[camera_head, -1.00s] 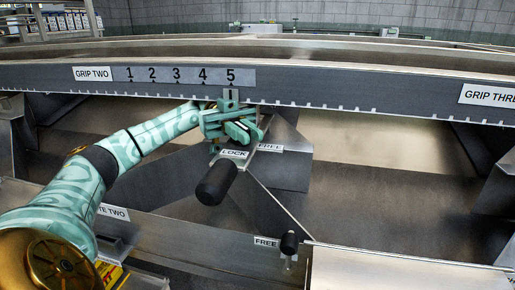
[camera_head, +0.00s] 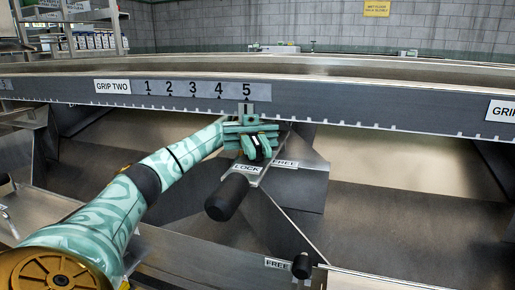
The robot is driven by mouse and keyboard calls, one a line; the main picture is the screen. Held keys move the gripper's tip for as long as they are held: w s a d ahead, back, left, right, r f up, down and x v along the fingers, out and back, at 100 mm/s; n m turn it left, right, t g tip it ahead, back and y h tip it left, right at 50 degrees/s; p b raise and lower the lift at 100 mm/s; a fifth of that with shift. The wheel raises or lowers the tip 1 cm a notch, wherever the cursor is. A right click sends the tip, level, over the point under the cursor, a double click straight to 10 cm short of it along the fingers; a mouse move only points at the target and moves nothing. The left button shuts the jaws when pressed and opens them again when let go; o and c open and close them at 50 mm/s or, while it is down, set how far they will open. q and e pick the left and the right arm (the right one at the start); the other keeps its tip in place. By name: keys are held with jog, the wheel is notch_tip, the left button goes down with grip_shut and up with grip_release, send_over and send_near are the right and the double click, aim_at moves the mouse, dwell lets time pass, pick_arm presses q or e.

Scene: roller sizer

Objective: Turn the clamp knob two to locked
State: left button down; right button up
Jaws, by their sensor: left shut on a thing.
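My left gripper (camera_head: 262,147) is at the bracket below the number 5 of the GRIP TWO scale (camera_head: 196,89). It is shut on a small dark part, which I take to be clamp knob two; the fingers hide most of it, so its exact angle cannot be told. A LOCK label (camera_head: 246,169) is just below the fingers and a FREE label (camera_head: 285,164) is to the lower right. A metal bar with a thick black handle (camera_head: 228,197) slants down to the left from there. My right gripper is not in view.
A long toothed metal rail (camera_head: 390,119) runs across above the gripper. A small black knob (camera_head: 301,266) with its own FREE label stands at the lower middle. Sloping metal plates lie below the rail. Open space lies to the right of the gripper.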

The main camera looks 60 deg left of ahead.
pick_arm(q)
jog(key=c, duration=1.4)
grip_release()
jog(key=shift+f, duration=0.1)
